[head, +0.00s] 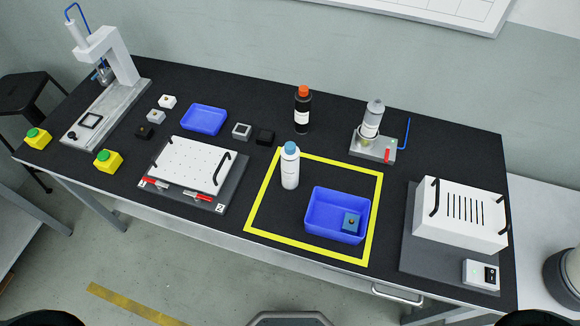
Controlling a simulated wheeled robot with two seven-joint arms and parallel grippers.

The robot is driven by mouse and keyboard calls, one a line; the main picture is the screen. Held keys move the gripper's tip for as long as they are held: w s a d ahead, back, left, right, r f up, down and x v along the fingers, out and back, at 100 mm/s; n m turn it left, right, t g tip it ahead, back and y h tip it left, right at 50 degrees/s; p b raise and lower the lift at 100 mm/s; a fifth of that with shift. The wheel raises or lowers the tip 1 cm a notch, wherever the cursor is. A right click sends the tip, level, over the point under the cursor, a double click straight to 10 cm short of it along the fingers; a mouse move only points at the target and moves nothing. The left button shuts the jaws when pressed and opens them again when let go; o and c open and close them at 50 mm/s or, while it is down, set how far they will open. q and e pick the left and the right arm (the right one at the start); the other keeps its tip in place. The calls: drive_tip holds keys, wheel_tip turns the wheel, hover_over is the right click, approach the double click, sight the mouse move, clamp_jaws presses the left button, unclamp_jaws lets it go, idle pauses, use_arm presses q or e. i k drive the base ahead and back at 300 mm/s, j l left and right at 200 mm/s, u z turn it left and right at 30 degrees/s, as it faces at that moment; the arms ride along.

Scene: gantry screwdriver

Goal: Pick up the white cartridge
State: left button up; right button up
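A white cartridge (290,168) with a blue cap stands upright on the black table. It is at the left side of the yellow-taped square (262,195), beside the blue bin (320,225). A black bottle (302,115) with an orange cap and a white label stands upright behind it. A whitish-grey cartridge (373,115) sits upright in a small metal stand (362,147) further right. Nothing is holding the white cartridge. Neither of my grippers is in view.
The blue bin holds a small blue block (351,221). A white perforated plate fixture (190,163) with red-handled clamps is left, and a white slotted box (460,212) is right. A gantry screwdriver (112,60), a blue tray (204,119) and small blocks occupy the left.

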sight(289, 162)
drive_tip(key=z, duration=1.65)
drive_tip(key=k+j, duration=0.15)
drive_tip(key=k, duration=0.45)
drive_tip(key=k+j, duration=0.15)
drive_tip(key=k, duration=0.5)
